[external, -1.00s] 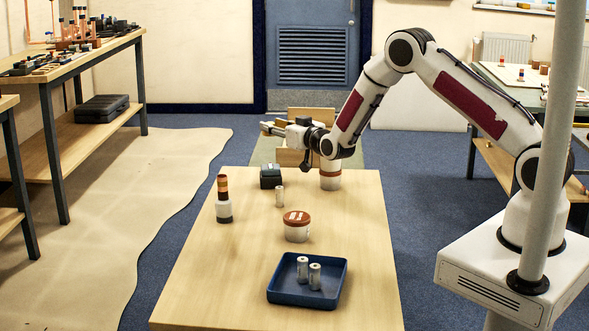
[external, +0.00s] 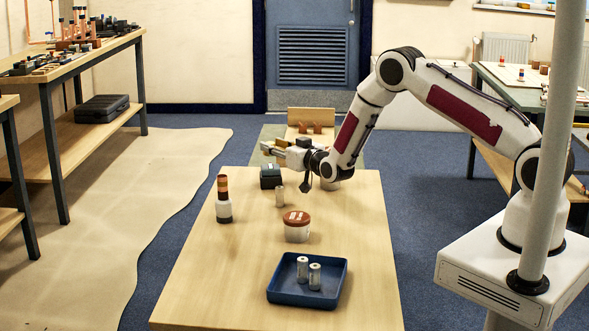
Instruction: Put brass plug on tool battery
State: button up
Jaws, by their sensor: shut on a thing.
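The tool battery (external: 270,176) is a small dark block standing at the far left part of the wooden table. My gripper (external: 274,147) is stretched out to the left, just above and behind the battery in the picture, apart from it. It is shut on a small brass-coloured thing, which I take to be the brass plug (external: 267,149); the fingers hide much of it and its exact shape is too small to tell.
A bottle (external: 223,203) stands to the left, a lidded jar (external: 297,227) in front. A blue tray (external: 289,295) holds two metal cylinders. Another jar (external: 331,184) is partly hidden behind my arm.

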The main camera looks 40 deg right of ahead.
aim_at(276, 170)
jog(key=shift+f, duration=0.1)
jog(key=shift+f, duration=1.75)
jog(key=shift+f, duration=0.15)
jog(key=o, duration=1.1)
jog(key=shift+o, duration=0.2)
jog(key=shift+s, duration=0.15)
jog(key=shift+s, duration=0.15)
jog(key=s, duration=1.1)
jog(key=shift+s+a+r, duration=0.25)
jog(key=shift+r, duration=0.2)
jog(key=shift+w+r, duration=0.1)
